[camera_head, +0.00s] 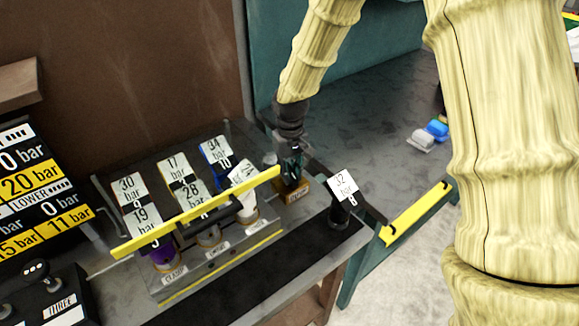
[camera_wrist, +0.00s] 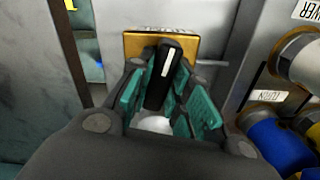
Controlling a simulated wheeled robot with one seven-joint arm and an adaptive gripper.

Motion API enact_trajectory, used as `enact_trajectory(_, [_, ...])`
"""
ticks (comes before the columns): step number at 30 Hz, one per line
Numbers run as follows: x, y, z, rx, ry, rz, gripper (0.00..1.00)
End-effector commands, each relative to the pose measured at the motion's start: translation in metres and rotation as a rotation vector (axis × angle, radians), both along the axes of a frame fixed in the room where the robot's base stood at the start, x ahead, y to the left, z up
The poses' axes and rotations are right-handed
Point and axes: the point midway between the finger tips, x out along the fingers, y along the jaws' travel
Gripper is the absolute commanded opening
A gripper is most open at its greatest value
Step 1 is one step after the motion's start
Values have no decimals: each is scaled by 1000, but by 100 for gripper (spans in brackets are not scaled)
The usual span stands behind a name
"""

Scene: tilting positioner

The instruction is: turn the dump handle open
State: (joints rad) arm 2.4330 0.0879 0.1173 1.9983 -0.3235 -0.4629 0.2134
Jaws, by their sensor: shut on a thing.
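A black handle with a white line (camera_wrist: 165,72) stands between the teal fingers of my gripper (camera_wrist: 163,98) in the wrist view. Behind it is a gold plate (camera_wrist: 133,46) with a label along its edge that I cannot read. In the head view my gripper (camera_head: 291,160) points down at the gold block (camera_head: 294,192), at the right end of the panel. My gripper is shut on the handle. The fingers hide most of the handle in the head view. A pale round part (camera_wrist: 155,123) shows between the fingers.
A yellow bar (camera_head: 200,212) crosses in front of several tagged valves left of my gripper. A "32 bar" tag (camera_head: 342,186) stands on a black post to the right. A joystick box (camera_head: 48,290) is at the lower left.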

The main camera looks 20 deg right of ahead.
Motion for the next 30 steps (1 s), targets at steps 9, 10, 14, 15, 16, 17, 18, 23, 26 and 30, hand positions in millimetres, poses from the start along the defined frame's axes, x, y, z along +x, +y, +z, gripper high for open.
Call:
enact_trajectory(9, [0, -1, 2, 0, 1, 181, 0])
enact_trajectory(10, [0, -1, 2, 0, 1, 192, 0])
enact_trajectory(14, [0, -1, 1, -1, 1, 229, 0])
enact_trajectory(15, [0, -1, 1, -1, 1, 236, 0])
enact_trajectory(16, [0, -1, 1, -1, 1, 241, 0])
enact_trajectory(17, [0, -1, 1, -1, 1, 244, 0])
enact_trajectory(18, [0, -1, 1, -1, 1, 248, 0])
enact_trajectory(23, [0, -1, 1, -1, 1, 254, 0])
enact_trajectory(26, [0, -1, 1, -2, 1, 254, 0])
enact_trajectory(30, [0, -1, 1, -2, 1, 254, 0])
